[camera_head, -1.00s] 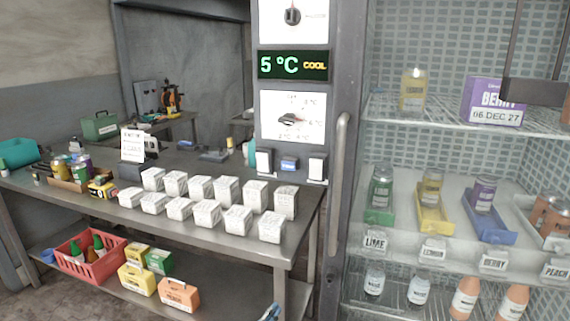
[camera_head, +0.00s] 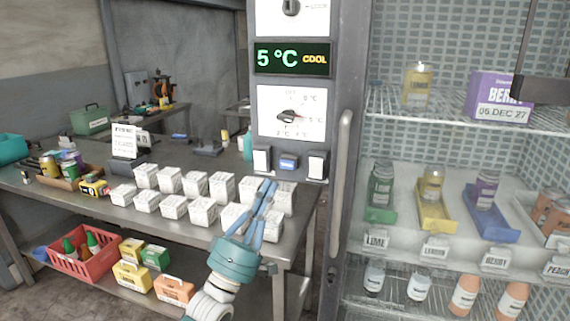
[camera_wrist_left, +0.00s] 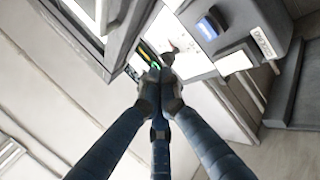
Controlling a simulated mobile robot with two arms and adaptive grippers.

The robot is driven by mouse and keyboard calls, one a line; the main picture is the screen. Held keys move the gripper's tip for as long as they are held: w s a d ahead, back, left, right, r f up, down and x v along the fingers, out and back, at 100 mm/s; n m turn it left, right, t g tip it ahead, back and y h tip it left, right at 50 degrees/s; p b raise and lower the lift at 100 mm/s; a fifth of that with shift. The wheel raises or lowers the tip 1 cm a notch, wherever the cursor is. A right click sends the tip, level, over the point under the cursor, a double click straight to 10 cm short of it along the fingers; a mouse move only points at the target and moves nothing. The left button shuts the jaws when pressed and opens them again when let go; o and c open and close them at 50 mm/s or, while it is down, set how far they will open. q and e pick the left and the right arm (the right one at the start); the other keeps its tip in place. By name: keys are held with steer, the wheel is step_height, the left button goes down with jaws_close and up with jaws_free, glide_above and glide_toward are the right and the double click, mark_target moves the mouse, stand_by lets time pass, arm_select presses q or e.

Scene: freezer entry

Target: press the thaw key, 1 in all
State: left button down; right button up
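The control panel holds a small blue-lit key (camera_head: 288,164) between two white plates, below the lower dial (camera_head: 288,116). The key's lettering is too small to read here. It also shows in the left wrist view (camera_wrist_left: 208,27), at upper right. My left gripper (camera_head: 267,184) is in front of the white boxes, below and a little left of the key in the head view. Its fingers come together at the tips (camera_wrist_left: 160,74) in the left wrist view, with nothing between them. The tips appear apart from the key.
The display (camera_head: 291,59) reads 5 °C COOL. Several white boxes (camera_head: 195,184) stand on the steel table, partly behind my left gripper. A vertical door handle (camera_head: 341,165) is right of the panel. The glass-fronted freezer (camera_head: 450,140) with bottles and cans fills the right.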

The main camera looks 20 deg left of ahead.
mark_target(287, 164)
arm_select(q)
steer(key=shift+w, duration=0.1)
stand_by(0.3)
steer(key=w+b, duration=0.5)
steer(key=w, duration=0.3)
steer(key=shift+w+d, duration=0.2)
steer(key=shift+w, duration=0.1)
stand_by(1.2)
steer(key=shift+w+b, duration=0.45)
